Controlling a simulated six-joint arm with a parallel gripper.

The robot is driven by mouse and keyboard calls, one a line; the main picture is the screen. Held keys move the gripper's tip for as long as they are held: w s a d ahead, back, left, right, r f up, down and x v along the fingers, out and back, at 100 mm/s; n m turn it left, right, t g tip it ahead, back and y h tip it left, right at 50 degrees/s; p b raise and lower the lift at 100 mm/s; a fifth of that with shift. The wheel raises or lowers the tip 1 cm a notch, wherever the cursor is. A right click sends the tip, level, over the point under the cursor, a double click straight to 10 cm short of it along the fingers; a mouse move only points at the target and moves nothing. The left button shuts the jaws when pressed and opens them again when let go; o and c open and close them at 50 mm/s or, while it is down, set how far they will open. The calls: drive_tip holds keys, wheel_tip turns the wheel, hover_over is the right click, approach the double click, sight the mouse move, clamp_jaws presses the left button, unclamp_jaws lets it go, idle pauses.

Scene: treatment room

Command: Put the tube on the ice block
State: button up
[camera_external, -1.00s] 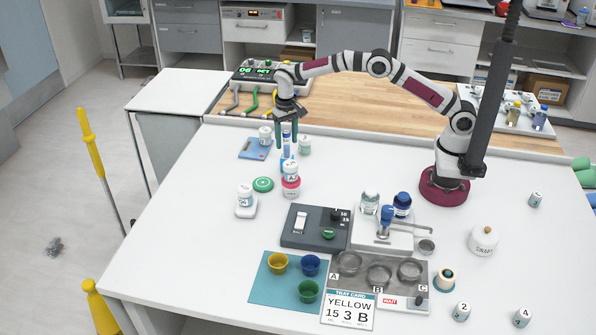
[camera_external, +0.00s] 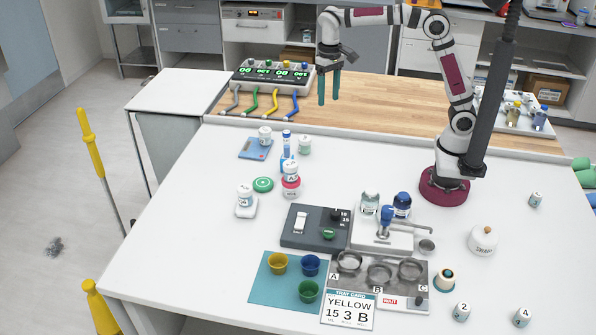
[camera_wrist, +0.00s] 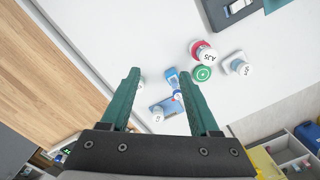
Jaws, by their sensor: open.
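A slim blue-and-white tube (camera_external: 286,141) stands upright on the far left part of the white table, at a blue stand (camera_external: 285,164). It also shows in the wrist view (camera_wrist: 178,96), between my fingers but well beyond them. A flat blue block (camera_external: 251,152), which may be the ice block, lies just left of the tube with a small white-capped vial (camera_external: 265,137) at its edge. My gripper (camera_external: 329,102) is open and empty, raised above the wooden counter, up and right of the tube. Its green fingers (camera_wrist: 160,75) touch nothing.
Near the tube stand a white-capped vial (camera_external: 305,145), a labelled jar (camera_external: 291,174) on a red base, and a green disc (camera_external: 263,185). A grey switch box (camera_external: 288,240) and cups are farther forward. The left front table is clear.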

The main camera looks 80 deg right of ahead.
drive_tip(key=s+a+f, duration=0.1)
drive_tip(key=s+f, duration=0.2)
drive_tip(key=s, duration=1.1)
drive_tip(key=s+a+f+n+y, duration=0.1)
drive_tip(key=s+f, duration=0.3)
drive_tip(key=s, duration=0.9)
drive_tip(key=shift+s+a+f+n, duration=0.2)
drive_tip(key=shift+s+a+n, duration=0.1)
drive_tip(key=shift+s, duration=0.1)
